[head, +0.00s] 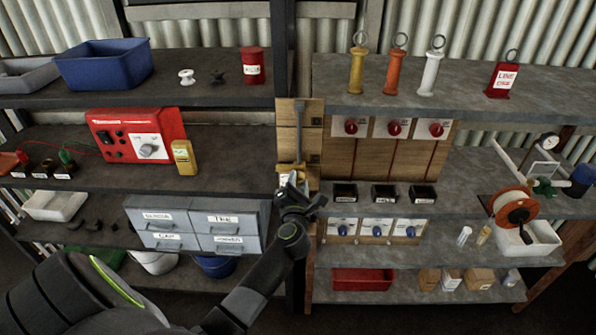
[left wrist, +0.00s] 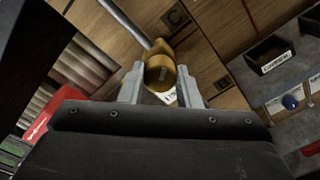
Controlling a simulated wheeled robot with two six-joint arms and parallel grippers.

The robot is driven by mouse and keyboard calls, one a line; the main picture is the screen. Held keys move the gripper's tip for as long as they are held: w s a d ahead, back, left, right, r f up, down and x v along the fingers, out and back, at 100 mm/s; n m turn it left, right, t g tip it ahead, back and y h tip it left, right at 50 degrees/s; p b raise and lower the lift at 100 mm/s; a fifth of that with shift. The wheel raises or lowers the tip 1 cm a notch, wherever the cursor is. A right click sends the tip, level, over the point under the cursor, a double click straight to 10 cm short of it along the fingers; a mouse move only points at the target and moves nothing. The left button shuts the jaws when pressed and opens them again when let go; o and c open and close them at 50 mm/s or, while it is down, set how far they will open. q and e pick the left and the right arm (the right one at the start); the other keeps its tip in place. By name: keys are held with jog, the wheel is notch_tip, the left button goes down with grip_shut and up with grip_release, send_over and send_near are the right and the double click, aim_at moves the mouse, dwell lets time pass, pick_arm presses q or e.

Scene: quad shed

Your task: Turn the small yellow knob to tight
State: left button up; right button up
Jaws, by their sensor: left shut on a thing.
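The small yellow knob (left wrist: 160,75) sits at the lower end of a grey rod (left wrist: 124,22) on a wooden board (head: 313,135). It is round, with a pale mark on its face. My left gripper (left wrist: 160,84) is shut on the knob, one finger on each side of it. In the head view my left gripper (head: 295,186) is at the lower part of the board and covers most of the knob. A white label (left wrist: 168,97) below the knob is partly hidden by a finger. I cannot read how far the knob is turned. My right gripper is not in view.
To the right are red knobs (head: 394,129), black bins (head: 383,194) and blue knobs (head: 376,230). To the left are a red box (head: 135,132), a yellow meter (head: 184,157) and grey drawers (head: 200,224). Shelf edges flank the board closely.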

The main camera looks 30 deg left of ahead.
pick_arm(q)
jog(key=m+p, duration=0.4)
jog(key=shift+r, duration=0.2)
jog(key=shift+f+m+p, duration=0.2)
jog(key=shift+m+p, duration=1.1)
jog(key=shift+m, duration=0.1)
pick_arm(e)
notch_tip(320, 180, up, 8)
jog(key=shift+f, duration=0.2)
pick_arm(q)
jog(key=o, duration=1)
